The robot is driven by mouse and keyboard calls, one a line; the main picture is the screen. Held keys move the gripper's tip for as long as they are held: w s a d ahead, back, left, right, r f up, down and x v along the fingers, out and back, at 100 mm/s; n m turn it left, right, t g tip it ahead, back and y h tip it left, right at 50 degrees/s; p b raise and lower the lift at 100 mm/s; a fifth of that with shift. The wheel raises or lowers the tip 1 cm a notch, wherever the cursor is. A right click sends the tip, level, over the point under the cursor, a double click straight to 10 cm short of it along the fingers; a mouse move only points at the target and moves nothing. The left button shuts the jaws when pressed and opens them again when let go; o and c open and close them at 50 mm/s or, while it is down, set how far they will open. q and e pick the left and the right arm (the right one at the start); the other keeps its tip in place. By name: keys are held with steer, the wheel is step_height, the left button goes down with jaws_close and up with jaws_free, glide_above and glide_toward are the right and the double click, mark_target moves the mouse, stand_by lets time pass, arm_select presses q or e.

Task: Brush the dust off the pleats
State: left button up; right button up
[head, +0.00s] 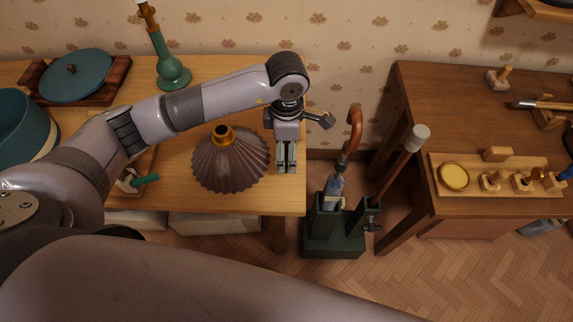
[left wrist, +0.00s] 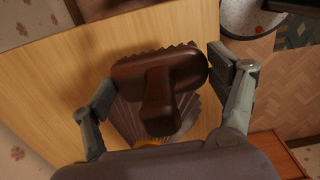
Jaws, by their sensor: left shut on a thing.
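The pleated lampshade (head: 232,165), dark grey-brown with a brass-coloured top, stands on the light wooden table (head: 225,75). My left gripper (head: 286,165) points down just right of the shade, near the table's right edge. Part of the pleats (left wrist: 128,118) shows beneath and beside the brush. Whether bristles touch the pleats is hidden. The brush cannot be made out in the head view. My right gripper is not in view.
A dark green tool stand (head: 333,240) is on the floor to the right. A second table (head: 450,100) holds a tool rack (head: 495,165).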

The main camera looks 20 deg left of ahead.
arm_select(q)
steer(key=shift+r+p, duration=0.3)
steer(key=shift+r, duration=0.85)
